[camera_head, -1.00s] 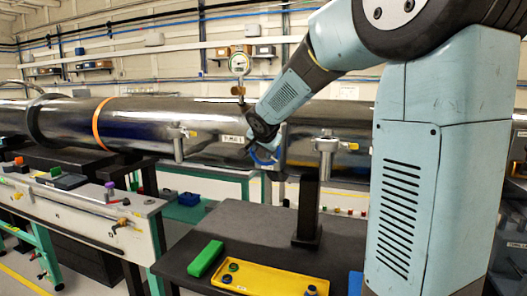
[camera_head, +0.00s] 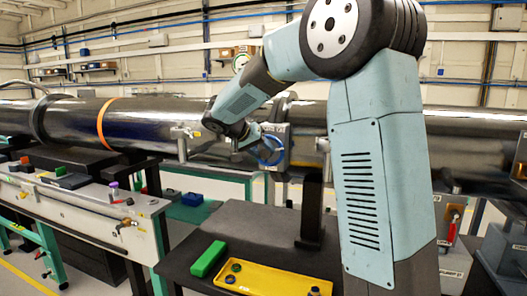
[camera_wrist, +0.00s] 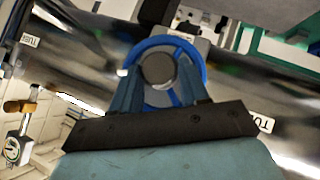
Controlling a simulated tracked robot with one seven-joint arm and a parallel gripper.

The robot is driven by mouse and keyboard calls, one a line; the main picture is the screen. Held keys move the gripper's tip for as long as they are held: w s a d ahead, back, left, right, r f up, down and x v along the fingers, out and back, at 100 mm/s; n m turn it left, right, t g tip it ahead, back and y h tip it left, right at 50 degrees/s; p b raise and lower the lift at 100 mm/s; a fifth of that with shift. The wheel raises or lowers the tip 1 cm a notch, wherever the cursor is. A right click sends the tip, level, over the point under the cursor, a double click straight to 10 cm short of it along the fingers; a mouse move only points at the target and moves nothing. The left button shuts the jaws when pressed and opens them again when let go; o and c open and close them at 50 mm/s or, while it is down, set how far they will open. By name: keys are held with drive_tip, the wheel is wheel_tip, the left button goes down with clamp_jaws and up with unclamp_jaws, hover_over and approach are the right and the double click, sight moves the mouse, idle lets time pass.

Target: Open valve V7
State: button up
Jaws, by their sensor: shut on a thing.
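A blue-rimmed handwheel (camera_head: 272,150) sits on a valve at the beam tube, in the middle of the head view. No V7 label is readable on it. In the wrist view, the blue wheel rim (camera_wrist: 160,43) surrounds a round grey hub (camera_wrist: 158,69). My gripper (camera_head: 258,148) reaches the wheel from the left in the head view. In the wrist view, my gripper (camera_wrist: 160,72) has one finger on each side of the hub, shut on the handwheel. The fingers hide the lower part of the wheel, and the exact contact is unclear.
The long dark beam tube (camera_head: 145,122) runs behind, with a T-shaped fitting (camera_head: 183,140) left of the valve. A dial gauge (camera_head: 240,62) stands above my arm. The dark table (camera_head: 240,228) below holds a yellow tray (camera_head: 262,281) and a green block (camera_head: 207,259).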

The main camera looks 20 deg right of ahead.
drive_tip(key=n+h, duration=0.1)
drive_tip(key=g+h, duration=0.1)
drive_tip(key=shift+w+a+f+n+h, duration=0.2)
drive_tip(key=shift+a+n+h, duration=0.1)
drive_tip(key=shift+a+n, duration=0.1)
drive_tip(key=shift+w+a+f+n+g+h, duration=0.1)
drive_tip(key=shift+n+g+h, duration=0.15)
drive_tip(key=shift+n+h, duration=0.3)
drive_tip(key=shift+f+n+g+h, duration=0.1)
drive_tip(key=shift+n+g+h, duration=0.2)
drive_tip(key=shift+h, duration=0.35)
drive_tip(key=n+h, duration=0.2)
drive_tip(key=h, duration=0.1)
drive_tip(key=shift+a+f+n, duration=0.1)
drive_tip(key=shift+f+n, duration=0.25)
drive_tip(key=shift+f, duration=0.05)
drive_tip(key=shift+f+n+t+h, duration=0.2)
drive_tip(key=shift+n+t+h, duration=0.05)
drive_tip(key=shift+n+h, duration=0.8)
drive_tip(key=shift+f, duration=0.1)
drive_tip(key=o, duration=0.8)
drive_tip(key=shift+o, duration=1.2)
drive_tip(key=v, duration=1.3)
drive_tip(key=shift+a+f, duration=0.2)
drive_tip(key=shift+a, duration=0.05)
